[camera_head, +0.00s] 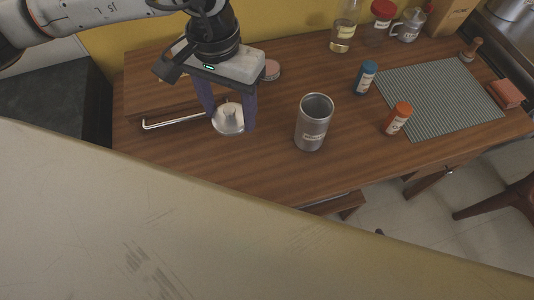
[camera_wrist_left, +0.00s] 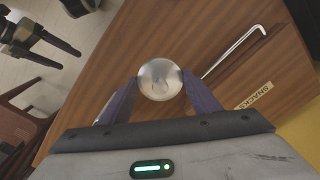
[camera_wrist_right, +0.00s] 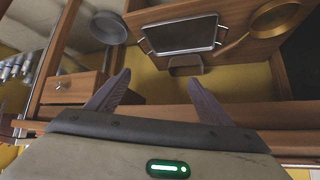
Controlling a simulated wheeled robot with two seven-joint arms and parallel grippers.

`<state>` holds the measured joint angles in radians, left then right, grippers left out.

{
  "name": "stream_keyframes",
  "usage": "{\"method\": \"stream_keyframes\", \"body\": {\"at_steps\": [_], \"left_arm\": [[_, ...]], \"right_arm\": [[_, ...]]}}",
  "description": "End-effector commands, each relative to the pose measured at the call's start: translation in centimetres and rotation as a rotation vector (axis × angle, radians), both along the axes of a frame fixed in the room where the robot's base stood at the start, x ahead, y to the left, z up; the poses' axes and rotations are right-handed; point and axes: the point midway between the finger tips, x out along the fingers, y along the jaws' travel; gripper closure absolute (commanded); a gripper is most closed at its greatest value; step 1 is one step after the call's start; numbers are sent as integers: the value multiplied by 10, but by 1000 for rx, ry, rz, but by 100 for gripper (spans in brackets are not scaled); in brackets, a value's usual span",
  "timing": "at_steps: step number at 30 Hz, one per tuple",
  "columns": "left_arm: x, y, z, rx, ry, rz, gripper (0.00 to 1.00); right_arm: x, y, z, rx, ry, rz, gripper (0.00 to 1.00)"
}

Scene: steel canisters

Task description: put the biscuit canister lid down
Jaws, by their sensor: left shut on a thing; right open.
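The round steel lid (camera_head: 229,119) is between the fingers of my left gripper (camera_head: 229,112), which is shut on it. In the left wrist view the lid (camera_wrist_left: 160,79) fills the gap between the fingertips. The wooden table lies below; I cannot tell whether the lid touches it. An open steel canister (camera_head: 313,122) with a pale label stands upright to the right of the lid, apart from it. Its label is too small to read. My right gripper (camera_wrist_right: 157,80) is open and empty in the right wrist view.
A blue-capped jar (camera_head: 365,78), an orange-capped jar (camera_head: 397,118) and a striped mat (camera_head: 440,97) are to the right. A glass bottle (camera_head: 343,30) stands at the back. Table between lid and canister is clear.

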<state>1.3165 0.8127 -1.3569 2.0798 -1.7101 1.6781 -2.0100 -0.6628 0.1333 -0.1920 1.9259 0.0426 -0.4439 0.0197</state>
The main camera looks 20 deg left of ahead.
Motion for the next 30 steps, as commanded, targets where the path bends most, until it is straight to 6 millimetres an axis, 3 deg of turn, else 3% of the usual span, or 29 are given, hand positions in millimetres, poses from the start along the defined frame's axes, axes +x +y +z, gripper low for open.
{"method": "stream_keyframes", "body": {"at_steps": [3,9,14,21,30], "left_arm": [[-3,-30,-17,-9,13,-65,66],[-8,-61,-34,-6,7,-88,66],[-11,-68,-46,-1,5,-80,66],[-12,-68,-90,1,5,-79,66],[-12,-68,-125,1,5,-79,66]], "right_arm": [[0,0,2,1,0,-1,26],[-22,-1,-10,-2,47,-2,26],[-23,-1,-10,-1,48,-1,26],[-16,-1,-3,1,31,-2,26],[-11,-2,1,0,22,-3,26]]}}
